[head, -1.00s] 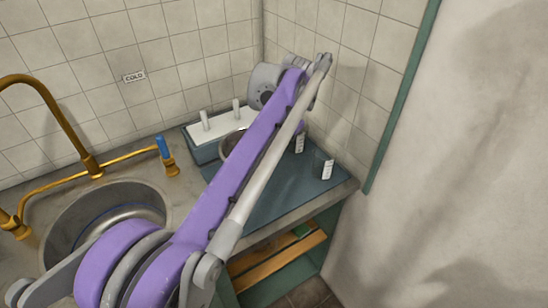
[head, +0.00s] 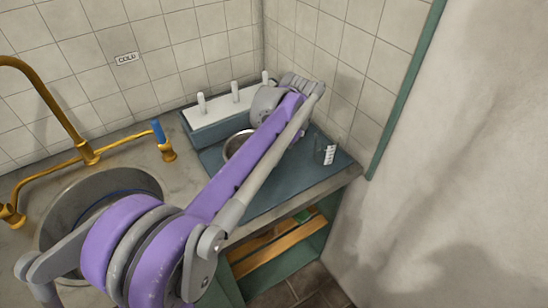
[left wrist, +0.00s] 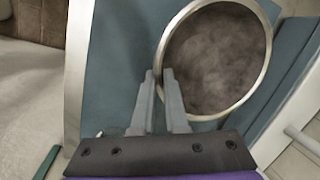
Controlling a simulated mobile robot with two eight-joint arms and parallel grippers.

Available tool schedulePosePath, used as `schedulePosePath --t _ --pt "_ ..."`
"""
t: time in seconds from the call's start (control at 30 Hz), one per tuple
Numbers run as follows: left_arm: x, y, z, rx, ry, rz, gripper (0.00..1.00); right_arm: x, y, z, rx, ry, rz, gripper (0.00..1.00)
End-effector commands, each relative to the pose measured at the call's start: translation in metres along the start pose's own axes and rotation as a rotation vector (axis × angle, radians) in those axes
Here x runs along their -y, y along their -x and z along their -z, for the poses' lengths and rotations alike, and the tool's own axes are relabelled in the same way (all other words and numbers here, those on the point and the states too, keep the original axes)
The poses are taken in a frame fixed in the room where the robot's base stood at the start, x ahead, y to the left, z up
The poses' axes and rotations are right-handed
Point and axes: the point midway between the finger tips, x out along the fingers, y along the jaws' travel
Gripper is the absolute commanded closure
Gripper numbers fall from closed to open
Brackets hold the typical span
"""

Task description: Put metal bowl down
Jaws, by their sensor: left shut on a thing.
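The metal bowl (head: 234,142) is round and silvery, mostly hidden behind my purple arm in the head view. The left wrist view shows its pale rim and grey interior (left wrist: 216,60). My left gripper (left wrist: 160,76) is shut on the bowl's near-left rim, with a fingertip on each side. In the head view the gripper itself is hidden behind my arm. The bowl is over the teal counter mat (head: 268,197); I cannot tell whether its base touches it. My right gripper is not in view.
A clear glass with a white label (head: 325,152) stands to the right of my arm. A white-topped block with several white pegs (head: 215,113) is behind the bowl. The sink (head: 75,208) and brass taps (head: 90,158) are left. Mat in front is clear.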

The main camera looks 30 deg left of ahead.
Motion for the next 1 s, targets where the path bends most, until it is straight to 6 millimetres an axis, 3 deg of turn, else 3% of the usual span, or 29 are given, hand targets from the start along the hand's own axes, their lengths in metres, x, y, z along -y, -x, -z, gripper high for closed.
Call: schedulePosePath --t 0.33,0.4,0.53,0.83,1.0 --pt "-0.001 -0.004 0.001 0.0 0.0 0.0 1.0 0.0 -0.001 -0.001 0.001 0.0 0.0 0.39" --pt "-0.001 -0.004 0.001 0.0 0.0 0.0 0.8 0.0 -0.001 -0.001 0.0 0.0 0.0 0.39" --pt "-0.001 -0.004 0.001 0.0 0.0 0.0 0.59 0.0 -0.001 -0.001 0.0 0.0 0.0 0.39" --pt "0.0 -0.002 0.0 0.0 0.0 0.0 0.59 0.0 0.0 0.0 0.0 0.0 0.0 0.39" --pt "0.0 0.016 0.0 0.0 -0.001 0.0 0.59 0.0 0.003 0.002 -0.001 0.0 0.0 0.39"
